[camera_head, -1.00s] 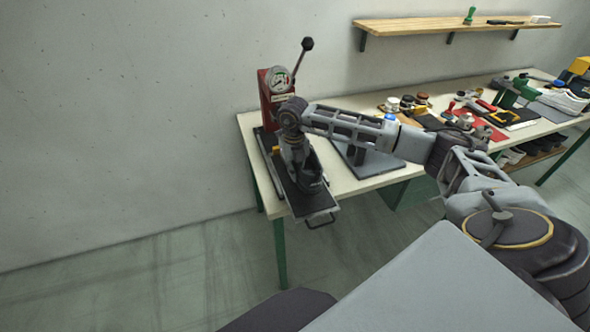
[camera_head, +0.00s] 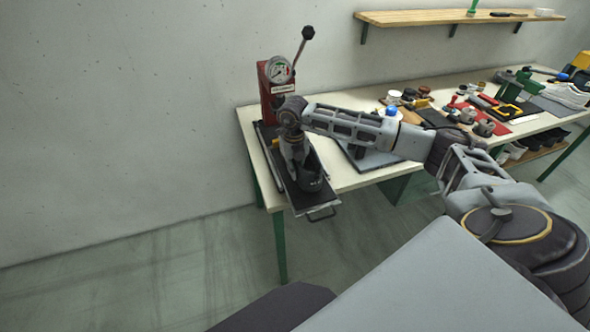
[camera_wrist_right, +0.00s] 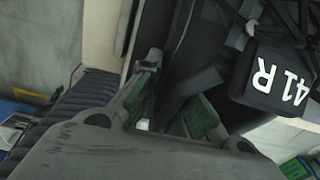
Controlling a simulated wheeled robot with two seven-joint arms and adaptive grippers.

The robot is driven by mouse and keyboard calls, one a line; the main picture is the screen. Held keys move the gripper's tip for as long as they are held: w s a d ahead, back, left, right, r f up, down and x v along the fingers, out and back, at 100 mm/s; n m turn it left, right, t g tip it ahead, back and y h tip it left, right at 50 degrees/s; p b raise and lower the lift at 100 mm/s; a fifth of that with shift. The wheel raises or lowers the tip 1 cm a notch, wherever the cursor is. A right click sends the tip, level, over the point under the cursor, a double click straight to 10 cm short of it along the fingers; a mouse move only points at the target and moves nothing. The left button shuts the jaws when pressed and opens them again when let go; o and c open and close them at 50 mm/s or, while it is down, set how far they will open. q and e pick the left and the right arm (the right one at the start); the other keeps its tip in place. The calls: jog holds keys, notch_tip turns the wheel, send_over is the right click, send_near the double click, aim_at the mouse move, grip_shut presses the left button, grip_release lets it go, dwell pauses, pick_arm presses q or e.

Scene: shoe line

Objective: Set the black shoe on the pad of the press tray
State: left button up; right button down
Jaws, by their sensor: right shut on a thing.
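The black shoe (camera_head: 312,182) is over the pulled-out press tray (camera_head: 325,203) at the left end of the bench, toe toward the tray's front. In the right wrist view the shoe (camera_wrist_right: 217,30) fills the upper right, with a white "41 R" mark. My right gripper (camera_head: 298,163) points down at the shoe's rear. Its green-lined fingers (camera_wrist_right: 172,104) are shut on the shoe's upper edge. The shoe appears at or very near the tray surface; I cannot tell whether the sole touches. The pad is hidden beneath it. My left gripper is out of view.
The red press (camera_head: 270,95) with its gauge and lever (camera_head: 301,50) stands behind the tray. A dark grey plate (camera_head: 372,158) lies right of it, partly behind my arm. Tools and jars crowd the bench farther right. Floor in front of the tray is clear.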

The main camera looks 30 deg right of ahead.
jog(key=shift+f+b, duration=0.3)
jog(key=shift+f, duration=0.1)
dwell(0.3)
jog(key=c, duration=1.5)
grip_release()
jog(key=shift+a+r, duration=0.15)
jog(key=shift+r, duration=5.85)
jog(key=shift+f, duration=0.1)
